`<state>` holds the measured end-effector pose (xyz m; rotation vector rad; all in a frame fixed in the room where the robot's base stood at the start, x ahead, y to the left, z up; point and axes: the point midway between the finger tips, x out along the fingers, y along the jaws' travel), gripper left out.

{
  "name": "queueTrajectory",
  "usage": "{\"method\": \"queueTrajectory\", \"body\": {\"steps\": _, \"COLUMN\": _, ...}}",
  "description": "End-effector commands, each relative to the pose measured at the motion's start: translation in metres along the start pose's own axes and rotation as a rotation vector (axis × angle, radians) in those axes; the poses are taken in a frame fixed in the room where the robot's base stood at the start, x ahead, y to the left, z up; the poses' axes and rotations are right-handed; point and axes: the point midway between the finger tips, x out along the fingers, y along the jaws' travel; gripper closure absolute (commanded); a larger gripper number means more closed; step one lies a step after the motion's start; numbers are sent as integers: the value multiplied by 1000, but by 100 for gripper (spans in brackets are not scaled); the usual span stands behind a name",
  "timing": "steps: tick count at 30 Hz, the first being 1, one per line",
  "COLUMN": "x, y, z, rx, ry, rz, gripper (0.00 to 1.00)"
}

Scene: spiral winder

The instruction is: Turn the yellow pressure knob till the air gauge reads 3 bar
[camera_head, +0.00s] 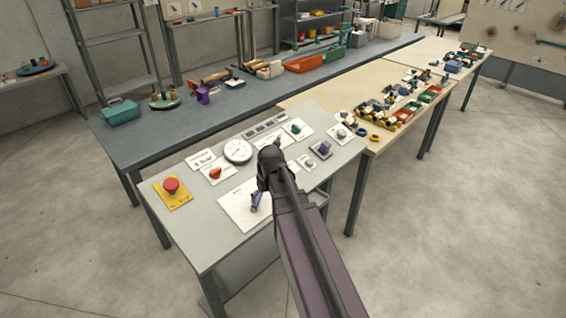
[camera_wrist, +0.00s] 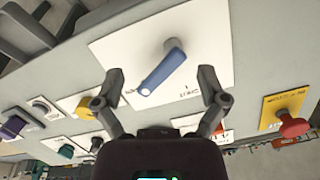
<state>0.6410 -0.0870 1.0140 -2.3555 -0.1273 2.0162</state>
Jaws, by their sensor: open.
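The white round air gauge (camera_head: 238,151) stands on the grey panel table; its needle is too small to read. A yellow knob (camera_wrist: 87,109) on a white plate shows left of my gripper in the wrist view; my arm seems to hide it in the head view. My gripper (camera_wrist: 161,76) is open and empty. Its fingers are spread to either side of a blue lever handle (camera_wrist: 163,73) on a large white plate (camera_wrist: 120,50); I cannot tell how far above it they are. In the head view my gripper (camera_head: 262,188) is over the same plate.
A red mushroom button (camera_head: 171,185) on a yellow plate is at the panel's left. An orange-red knob (camera_head: 215,172), a teal knob (camera_head: 296,128) and a purple knob (camera_head: 325,147) stand around. A card (camera_head: 202,160) reading "bar" lies by the gauge.

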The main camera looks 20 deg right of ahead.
Motion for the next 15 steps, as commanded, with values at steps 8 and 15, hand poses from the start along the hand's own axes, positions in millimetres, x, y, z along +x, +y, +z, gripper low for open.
{"method": "queueTrajectory", "body": {"steps": 8, "x": -55, "y": 98, "z": -82, "rx": -17, "ry": 146, "rz": -22, "gripper": 8}}
{"method": "queueTrajectory", "body": {"steps": 15, "x": -76, "y": 149, "z": -109, "rx": -30, "ry": 220, "rz": -15, "gripper": 8}}
